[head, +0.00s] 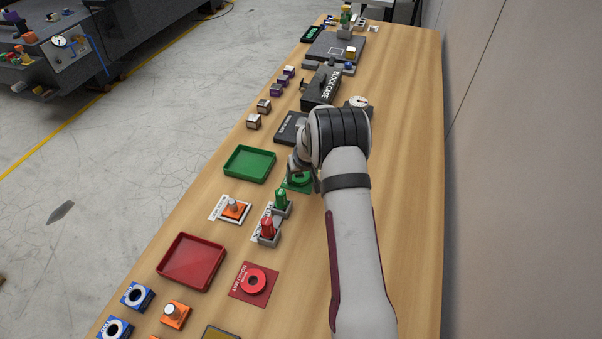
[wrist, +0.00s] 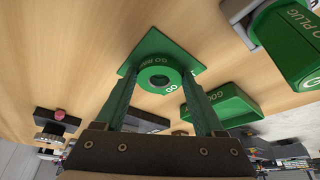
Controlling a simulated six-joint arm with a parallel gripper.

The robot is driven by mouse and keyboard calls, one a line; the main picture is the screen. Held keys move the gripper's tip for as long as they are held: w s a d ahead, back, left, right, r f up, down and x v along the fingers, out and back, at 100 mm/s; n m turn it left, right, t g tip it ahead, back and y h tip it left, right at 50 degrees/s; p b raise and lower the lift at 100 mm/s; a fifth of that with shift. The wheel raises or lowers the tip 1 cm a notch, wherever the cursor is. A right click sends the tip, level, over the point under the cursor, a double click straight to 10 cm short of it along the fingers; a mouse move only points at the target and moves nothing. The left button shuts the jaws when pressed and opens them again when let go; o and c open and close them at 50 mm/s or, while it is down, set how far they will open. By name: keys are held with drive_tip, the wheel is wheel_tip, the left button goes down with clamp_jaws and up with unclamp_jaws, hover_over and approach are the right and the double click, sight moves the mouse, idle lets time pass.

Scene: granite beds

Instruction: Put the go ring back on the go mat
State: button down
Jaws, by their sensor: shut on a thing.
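The green go ring (wrist: 160,77) sits between the two fingertips of my gripper (wrist: 162,74), which is shut on it. The ring lies flat over the green go mat (wrist: 152,42). I cannot tell whether it touches the mat or hangs slightly above it. In the head view the ring (head: 301,179) shows beside my wrist, and a strip of the mat (head: 290,186) shows below it. My gripper (head: 303,172) is partly hidden there by my arm.
A green tray (head: 270,157) is left of the mat. A green plug (head: 281,199) and red plug (head: 267,228) stand in grey holders nearer the camera. A red ring (head: 256,281) lies on a red mat (head: 239,291). The table's right side is clear.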

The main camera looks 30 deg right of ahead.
unclamp_jaws()
drive_tip(key=v, duration=1.6)
drive_tip(key=s+a+r+m+g+y, duration=0.1)
drive_tip(key=s+a+r, duration=0.3)
drive_tip(key=s+a, duration=0.35)
drive_tip(key=s+a+r+m+g+y, duration=0.1)
drive_tip(key=s+a+r, duration=0.2)
drive_tip(key=s+a, duration=0.5)
drive_tip(key=s+a+m+g, duration=0.1)
drive_tip(key=s+a, duration=0.4)
drive_tip(key=s, duration=1.3)
drive_tip(key=shift+a+f+g+y, duration=0.15)
drive_tip(key=shift+f+g+y, duration=0.15)
drive_tip(key=shift+g, duration=0.6)
